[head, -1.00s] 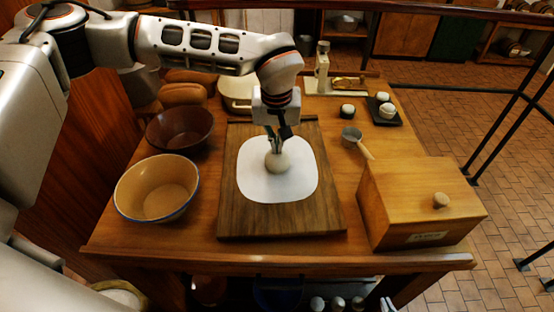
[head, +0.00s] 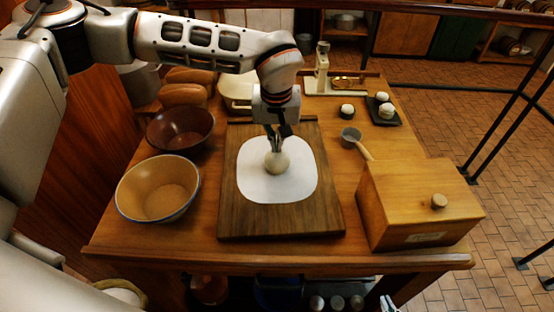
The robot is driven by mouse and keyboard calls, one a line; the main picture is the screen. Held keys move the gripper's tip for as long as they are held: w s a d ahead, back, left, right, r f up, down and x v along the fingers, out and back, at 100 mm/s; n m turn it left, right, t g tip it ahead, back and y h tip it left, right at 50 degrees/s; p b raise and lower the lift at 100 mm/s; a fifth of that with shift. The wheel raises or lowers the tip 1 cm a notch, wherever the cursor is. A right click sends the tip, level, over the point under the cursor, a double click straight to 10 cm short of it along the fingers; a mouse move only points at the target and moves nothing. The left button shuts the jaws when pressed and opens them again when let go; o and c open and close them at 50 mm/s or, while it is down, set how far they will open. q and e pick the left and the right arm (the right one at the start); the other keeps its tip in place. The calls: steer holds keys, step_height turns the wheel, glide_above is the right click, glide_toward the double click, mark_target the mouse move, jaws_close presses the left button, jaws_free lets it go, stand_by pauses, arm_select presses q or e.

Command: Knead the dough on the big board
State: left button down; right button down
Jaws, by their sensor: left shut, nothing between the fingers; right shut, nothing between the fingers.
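The dough (head: 277,163) is a small pale ball on a white rounded patch (head: 290,189). The patch lies on the big dark wooden board (head: 235,220) in the middle of the table. My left gripper (head: 277,148) points straight down over the dough with its fingers together. Its fingertips are at the top of the ball and seem to touch it, but they do not grip it. A small part of my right gripper (head: 388,304) shows at the bottom edge, below the table front; most of it is out of frame.
A cream bowl (head: 160,189) and a brown bowl (head: 181,130) stand left of the board. A wooden box (head: 420,200) stands to the right, with a small pan (head: 350,138) behind it. Loaves (head: 184,94), a scale (head: 322,75) and a dark tray (head: 374,110) are at the back.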

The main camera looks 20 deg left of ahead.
arm_select(q)
steer(key=shift+r, duration=2.8)
